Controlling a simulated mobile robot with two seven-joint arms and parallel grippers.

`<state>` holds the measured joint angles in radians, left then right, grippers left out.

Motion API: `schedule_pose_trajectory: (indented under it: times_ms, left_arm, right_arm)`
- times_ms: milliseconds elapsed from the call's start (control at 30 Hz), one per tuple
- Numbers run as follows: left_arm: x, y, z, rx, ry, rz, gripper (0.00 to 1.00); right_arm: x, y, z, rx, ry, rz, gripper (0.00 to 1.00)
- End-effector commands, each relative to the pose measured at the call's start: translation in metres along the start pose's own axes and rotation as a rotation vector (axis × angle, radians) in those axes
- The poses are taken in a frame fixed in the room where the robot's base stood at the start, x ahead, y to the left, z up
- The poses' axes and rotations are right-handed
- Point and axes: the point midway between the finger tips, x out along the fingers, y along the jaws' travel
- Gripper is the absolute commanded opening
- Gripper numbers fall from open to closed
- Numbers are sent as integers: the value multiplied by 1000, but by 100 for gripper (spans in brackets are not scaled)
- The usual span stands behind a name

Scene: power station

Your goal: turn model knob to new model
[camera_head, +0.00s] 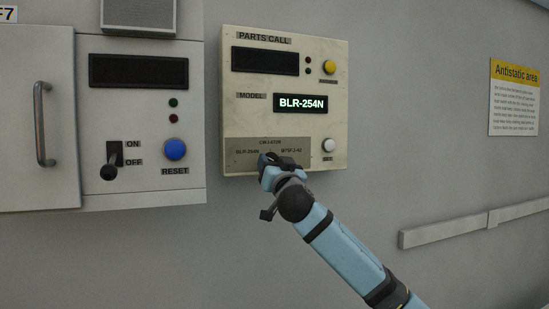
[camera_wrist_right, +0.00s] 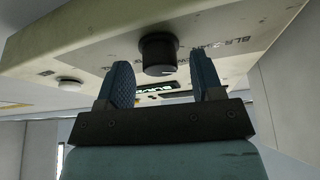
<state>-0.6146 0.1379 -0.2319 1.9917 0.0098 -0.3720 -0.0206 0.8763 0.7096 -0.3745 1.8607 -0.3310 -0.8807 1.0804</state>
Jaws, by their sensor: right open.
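The model panel is the cream box (camera_head: 235,110) on the wall, with a lit MODEL display (camera_head: 300,103) reading BLR-254N. The black model knob (camera_wrist_right: 159,52) shows in the right wrist view, standing out from the panel face. In the head view my right gripper hides it, in front of the grey label plate (camera_head: 240,145). My right gripper (camera_head: 270,165) is open at the lower part of the panel. In the wrist view its two fingers stand either side of the knob, with gaps visible; I cannot tell how deep the knob sits between them. My left gripper is not in view.
A white button (camera_head: 328,145) is at the panel's lower right and a yellow button (camera_head: 329,67) above. Left stands a grey cabinet with an ON/OFF switch (camera_head: 111,171) and blue RESET button (camera_head: 175,149). The wall below and right of the panel is mostly clear, with a rail (camera_head: 450,230).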

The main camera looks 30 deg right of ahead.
Motion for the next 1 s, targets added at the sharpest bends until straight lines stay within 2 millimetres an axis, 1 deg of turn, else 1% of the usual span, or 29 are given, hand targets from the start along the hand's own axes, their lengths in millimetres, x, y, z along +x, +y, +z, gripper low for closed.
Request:
schedule_pose_trajectory:
  times_ms: [33,100,400,467,500,567,600,633,867,1000]
  left_arm:
    - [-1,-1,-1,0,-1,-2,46]
    - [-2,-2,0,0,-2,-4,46]
    - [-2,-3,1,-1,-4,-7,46]
    - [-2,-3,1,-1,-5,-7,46]
    - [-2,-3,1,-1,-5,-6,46]
    - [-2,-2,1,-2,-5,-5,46]
    - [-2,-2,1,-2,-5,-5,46]
    - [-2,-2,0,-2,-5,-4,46]
    - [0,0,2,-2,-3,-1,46]
    - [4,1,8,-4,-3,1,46]
  right_arm:
    - [5,0,-2,-1,1,1,61]
    - [8,0,-1,-1,2,0,61]
    - [9,0,0,-1,1,0,61]
    - [9,0,0,-1,1,0,47]
    - [9,0,0,-1,1,0,38]
    - [9,0,0,-1,1,0,24]
    - [9,0,0,-1,1,0,15]
    - [9,0,0,-1,1,0,12]
    - [8,0,1,13,0,5,12]
    - [8,0,3,54,-1,22,12]
